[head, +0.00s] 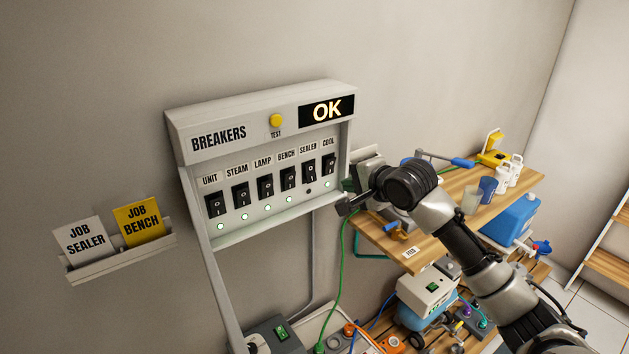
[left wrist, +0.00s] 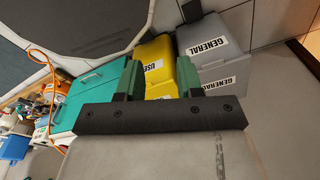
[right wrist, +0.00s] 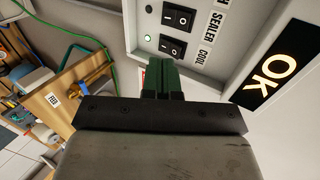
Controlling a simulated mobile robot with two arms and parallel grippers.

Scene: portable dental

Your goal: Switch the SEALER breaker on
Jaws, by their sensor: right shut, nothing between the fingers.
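The breaker panel (head: 217,145) hangs on the wall with a row of black rocker switches. The SEALER breaker (head: 309,170) is second from the right; the lamp below it looks dark, while the other lamps glow green. In the right wrist view the SEALER switch (right wrist: 178,18) lies beyond the COOL switch (right wrist: 172,46). My right gripper (head: 344,207) is at the panel's lower right corner, shut and empty. Its fingertips (right wrist: 162,66) are just short of the COOL switch in the right wrist view; contact cannot be told. My left gripper (left wrist: 158,78) is open and empty, away from the panel.
A lit OK display (head: 327,111) and a yellow TEST button (head: 276,120) sit above the switches. A card rack (head: 122,262) is at left. A wooden bench (head: 508,190) stands at right. Yellow (left wrist: 158,62) and grey bins (left wrist: 215,58) are beyond my left gripper.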

